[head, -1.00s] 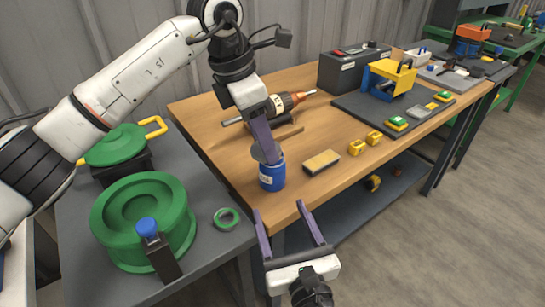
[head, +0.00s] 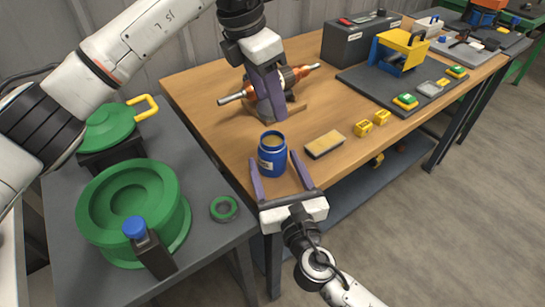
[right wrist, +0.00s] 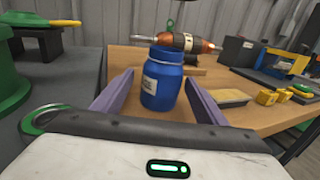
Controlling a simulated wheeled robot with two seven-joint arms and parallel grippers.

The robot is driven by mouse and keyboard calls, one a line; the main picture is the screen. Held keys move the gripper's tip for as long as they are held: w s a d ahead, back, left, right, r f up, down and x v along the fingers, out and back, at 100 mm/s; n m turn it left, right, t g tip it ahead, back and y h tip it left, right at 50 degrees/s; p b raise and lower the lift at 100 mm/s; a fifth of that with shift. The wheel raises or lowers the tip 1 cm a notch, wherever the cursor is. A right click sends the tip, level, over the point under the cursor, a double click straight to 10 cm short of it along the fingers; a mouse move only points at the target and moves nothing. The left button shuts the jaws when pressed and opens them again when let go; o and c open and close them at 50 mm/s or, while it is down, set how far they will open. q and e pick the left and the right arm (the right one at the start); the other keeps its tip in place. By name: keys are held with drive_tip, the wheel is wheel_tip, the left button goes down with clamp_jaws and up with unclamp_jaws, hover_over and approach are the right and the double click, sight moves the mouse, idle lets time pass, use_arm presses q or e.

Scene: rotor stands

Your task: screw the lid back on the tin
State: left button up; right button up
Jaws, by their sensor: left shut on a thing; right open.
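The tin (head: 272,155) is a blue jar with a pale label, upright near the wooden table's front edge. Its top looks open, with a tan surface inside. It also shows in the right wrist view (right wrist: 163,82). My left gripper (head: 272,115) is above and behind the tin, in front of the rotor, apart from the tin. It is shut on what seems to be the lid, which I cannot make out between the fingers. My right gripper (head: 276,172) is open, its fingers (right wrist: 152,100) on either side of the tin, with gaps showing.
An orange and grey rotor (head: 300,74) lies behind my left gripper. A tan block (head: 324,145) and small yellow pieces (head: 372,123) are right of the tin. On the grey left table are a green wheel (head: 130,200), a green ring (head: 224,208) and a blue-topped black object (head: 150,245).

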sight(267, 144)
drive_tip(key=x, duration=0.7)
drive_tip(key=shift+w+a, duration=0.1)
drive_tip(key=shift+w, duration=0.05)
drive_tip(key=c, duration=1.4)
use_arm(q)
drive_tip(key=shift+a+f, duration=0.2)
drive_tip(key=shift+f, duration=2.3)
